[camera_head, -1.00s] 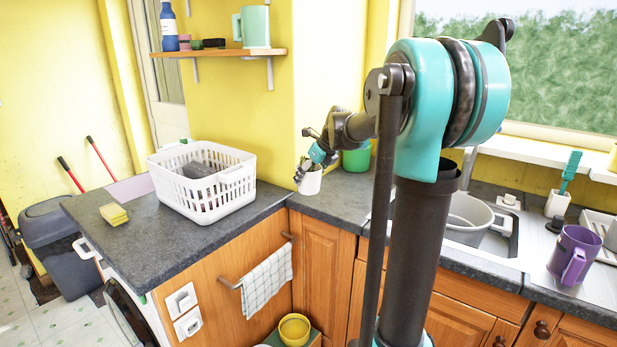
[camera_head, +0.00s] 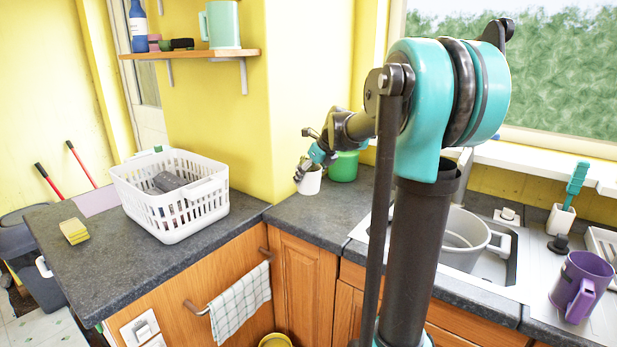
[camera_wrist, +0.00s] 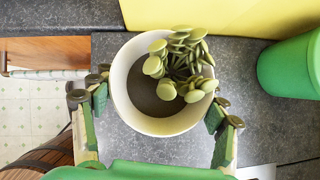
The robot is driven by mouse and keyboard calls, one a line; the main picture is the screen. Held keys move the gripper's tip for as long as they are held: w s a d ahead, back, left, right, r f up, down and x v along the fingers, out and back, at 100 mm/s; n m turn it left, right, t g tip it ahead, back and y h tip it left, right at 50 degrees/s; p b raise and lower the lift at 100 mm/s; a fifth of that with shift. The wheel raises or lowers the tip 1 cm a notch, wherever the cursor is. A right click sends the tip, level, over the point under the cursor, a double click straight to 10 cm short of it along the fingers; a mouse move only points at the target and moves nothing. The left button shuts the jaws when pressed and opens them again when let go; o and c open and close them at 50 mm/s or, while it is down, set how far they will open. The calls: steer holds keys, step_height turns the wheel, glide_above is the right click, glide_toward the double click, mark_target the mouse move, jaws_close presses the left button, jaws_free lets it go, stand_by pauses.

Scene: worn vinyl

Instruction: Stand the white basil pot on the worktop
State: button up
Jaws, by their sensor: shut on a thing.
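The white basil pot (camera_head: 310,180) is upright in my gripper (camera_head: 304,169), over the worktop (camera_head: 322,214) near the yellow wall corner. In the wrist view, the white pot (camera_wrist: 122,92) shows from above, with dark soil and green leaves toward its upper right. My gripper's fingers (camera_wrist: 159,99) are shut on opposite sides of its rim. Grey worktop (camera_wrist: 120,155) shows around and below it. I cannot tell whether its base touches the worktop.
A green pot (camera_head: 343,167) stands close to the right of the white pot, beside the wall. A white basket (camera_head: 170,222) and a yellow sponge (camera_head: 74,231) are on the left worktop. The sink with a grey pot (camera_head: 463,243) is to the right. Clear worktop lies in front.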

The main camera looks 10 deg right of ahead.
mark_target(317, 181)
steer(key=shift+f, duration=2.9)
steer(key=shift+f, duration=0.55)
steer(key=o, duration=1.8)
steer(key=shift+o, duration=0.2)
steer(key=shift+s+r, duration=0.1)
steer(key=shift+v, duration=3.9)
steer(key=v, duration=1.2)
